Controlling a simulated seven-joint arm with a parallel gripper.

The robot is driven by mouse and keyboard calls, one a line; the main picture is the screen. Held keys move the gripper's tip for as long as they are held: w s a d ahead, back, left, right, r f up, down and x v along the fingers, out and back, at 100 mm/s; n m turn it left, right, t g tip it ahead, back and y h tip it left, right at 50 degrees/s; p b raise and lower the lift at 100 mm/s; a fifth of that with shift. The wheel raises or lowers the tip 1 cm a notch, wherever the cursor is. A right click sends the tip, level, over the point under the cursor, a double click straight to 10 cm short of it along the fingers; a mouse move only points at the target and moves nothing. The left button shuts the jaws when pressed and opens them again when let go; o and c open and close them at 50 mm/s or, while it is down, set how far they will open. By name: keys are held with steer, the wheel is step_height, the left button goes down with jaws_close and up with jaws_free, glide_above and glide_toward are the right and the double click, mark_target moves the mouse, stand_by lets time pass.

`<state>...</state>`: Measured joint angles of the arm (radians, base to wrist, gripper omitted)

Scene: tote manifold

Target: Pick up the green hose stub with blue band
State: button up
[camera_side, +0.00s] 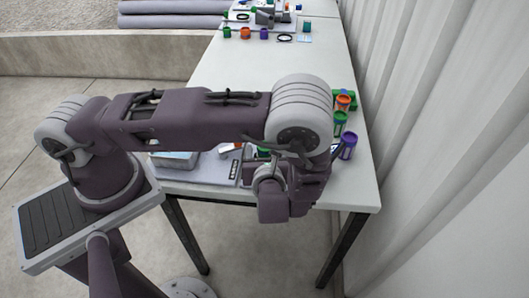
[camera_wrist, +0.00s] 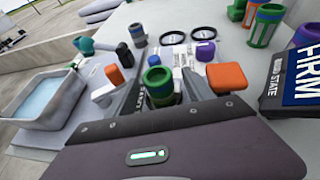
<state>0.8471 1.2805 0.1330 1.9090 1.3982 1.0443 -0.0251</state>
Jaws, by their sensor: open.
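A green hose stub with a blue band (camera_wrist: 159,86) stands upright in the wrist view, between the two fingers of my gripper (camera_wrist: 163,76). My gripper is open, with a finger on each side of the stub; I cannot tell whether either finger touches it. Its lower end is hidden by the gripper body. In the side view a green piece (camera_side: 263,152) shows by my wrist, and the arm hides the fingertips.
Close by are an orange-topped block (camera_wrist: 226,78), a red-topped white piece (camera_wrist: 113,76) and a purple-capped piece (camera_wrist: 205,50). A grey tray of blue liquid (camera_wrist: 68,108) stands left. A dark lettered box (camera_wrist: 277,98) and a green cup (camera_wrist: 265,26) stand right. Two black rings (camera_wrist: 203,33) lie beyond.

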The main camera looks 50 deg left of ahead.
mark_target(264, 147)
steer(key=x, duration=0.4)
steer(key=shift+f, duration=0.25)
jaws_close()
steer(key=shift+r, duration=0.1)
